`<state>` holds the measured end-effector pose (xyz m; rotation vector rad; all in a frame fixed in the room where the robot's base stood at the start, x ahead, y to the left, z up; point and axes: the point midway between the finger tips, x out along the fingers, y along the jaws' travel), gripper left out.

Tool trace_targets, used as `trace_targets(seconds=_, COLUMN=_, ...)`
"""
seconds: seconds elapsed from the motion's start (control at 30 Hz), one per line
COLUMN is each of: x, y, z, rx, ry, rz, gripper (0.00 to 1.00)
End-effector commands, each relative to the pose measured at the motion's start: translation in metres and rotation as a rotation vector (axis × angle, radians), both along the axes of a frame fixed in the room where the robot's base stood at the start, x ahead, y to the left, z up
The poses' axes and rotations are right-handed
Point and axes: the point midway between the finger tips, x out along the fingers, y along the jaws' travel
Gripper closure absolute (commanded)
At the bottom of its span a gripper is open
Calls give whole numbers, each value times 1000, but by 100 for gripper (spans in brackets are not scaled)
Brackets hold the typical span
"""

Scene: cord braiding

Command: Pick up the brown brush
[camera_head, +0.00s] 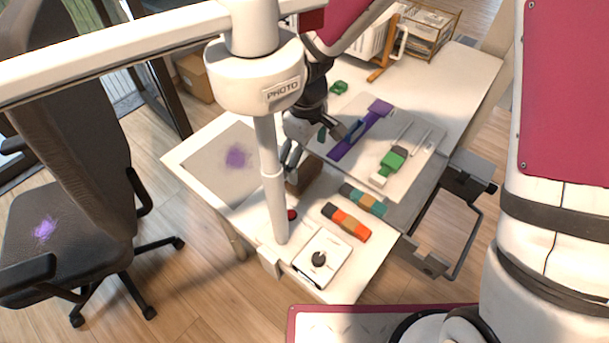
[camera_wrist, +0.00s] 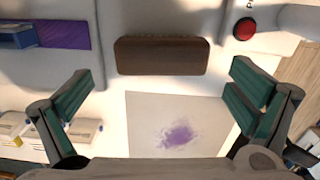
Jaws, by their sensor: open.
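The brown brush (camera_wrist: 162,56) is a dark brown rounded block in the wrist view, lying on the pale table between and beyond my fingertips.
The white photo stand (camera_head: 272,190) rises close beside the brush. A red button (camera_head: 292,214), an orange-black block (camera_head: 346,222), a teal-brown block (camera_head: 363,199) and a dial box (camera_head: 322,258) lie nearby. A grey mat with a purple smudge (camera_head: 236,157) is otherwise clear.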

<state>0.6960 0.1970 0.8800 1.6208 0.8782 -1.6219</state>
Motion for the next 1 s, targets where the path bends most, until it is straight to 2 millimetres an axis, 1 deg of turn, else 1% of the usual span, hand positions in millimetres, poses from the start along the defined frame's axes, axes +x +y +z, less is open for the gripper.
trace_targets(seconds=0.13, x=-1, y=1, z=-11, rx=0, ry=1, rz=1, gripper=0)
trace_targets(seconds=0.3, x=-2, y=3, z=-36, rx=-1, ry=3, rz=2, gripper=0)
trace_targets(seconds=0.4, x=-2, y=2, z=-48, rx=0, ry=1, rz=0, gripper=0)
trace_targets(seconds=0.5, x=-2, y=2, z=-53, rx=-1, ry=1, rz=0, gripper=0)
trace_targets(seconds=0.73, x=-1, y=2, z=-53, rx=-1, ry=-1, rz=0, gripper=0)
trace_targets(seconds=0.77, x=-1, y=2, z=-53, rx=-1, ry=-1, rz=0, gripper=7)
trace_targets(seconds=0.8, x=-1, y=2, z=-53, rx=-1, ry=-1, rz=0, gripper=16)
trace_targets(seconds=0.87, x=-2, y=2, z=-53, rx=-1, ry=-1, rz=0, gripper=29)
trace_targets(seconds=0.9, x=-1, y=2, z=-53, rx=-1, ry=-1, rz=0, gripper=39)
trace_targets(seconds=1.0, x=-1, y=2, z=-53, rx=-1, ry=-1, rz=0, gripper=39)
